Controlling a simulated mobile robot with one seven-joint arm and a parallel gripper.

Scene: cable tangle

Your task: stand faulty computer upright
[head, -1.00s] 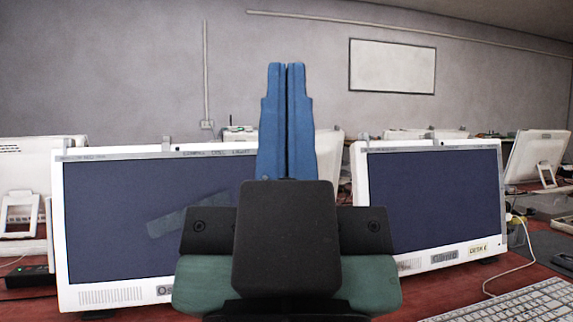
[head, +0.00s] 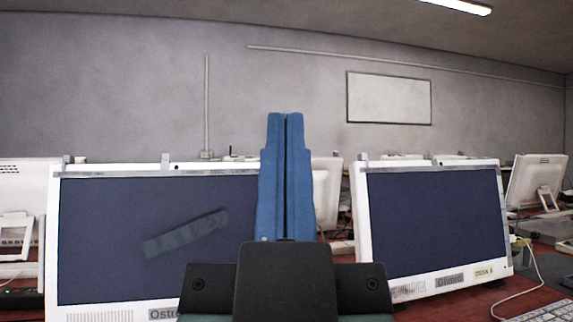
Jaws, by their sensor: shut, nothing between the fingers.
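A white all-in-one computer (head: 105,235) with a dark screen stands on the desk at left; a grey strip (head: 186,233) crosses its screen. A second white computer (head: 437,225) with a dark screen stands at right, its lower edge slanting in the picture. I cannot tell which one is the faulty computer. My gripper (head: 286,116) points up between them, its blue fingers shut together with nothing between them. It hides the right edge of the left computer and part of the desk behind.
The red desk (head: 455,302) carries a white keyboard (head: 548,312) and a white cable (head: 533,270) at right. More white computers stand behind, at far left (head: 30,190) and far right (head: 535,182). The air above the computers is clear up to the grey wall.

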